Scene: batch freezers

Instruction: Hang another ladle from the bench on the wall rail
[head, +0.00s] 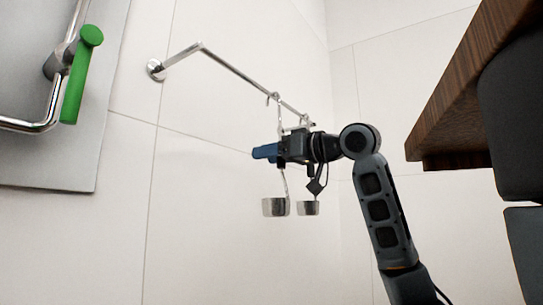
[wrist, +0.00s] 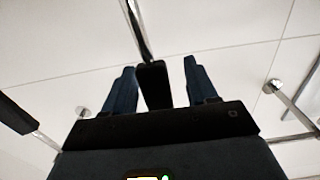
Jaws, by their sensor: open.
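Two steel ladles show in the head view, the left ladle (head: 275,207) and the right ladle (head: 308,208), with their bowls side by side below my gripper. The left ladle's hooked top is at the wall rail (head: 240,73). The right ladle's upper part is mostly hidden by my gripper, but metal shows near the rail's end. My gripper (head: 264,152) is level, its blue fingers pointing left, just below the rail. In the wrist view, my gripper (wrist: 160,85) is open, with a dark handle-like piece (wrist: 154,85) on a metal shaft between its fingers. Contact cannot be told.
A green-handled lever (head: 76,75) and bent steel pipe stand on a grey panel at the left. A dark wooden slab (head: 470,90) overhangs at the right, seen from below. The tiled wall (head: 215,240) below the rail is clear.

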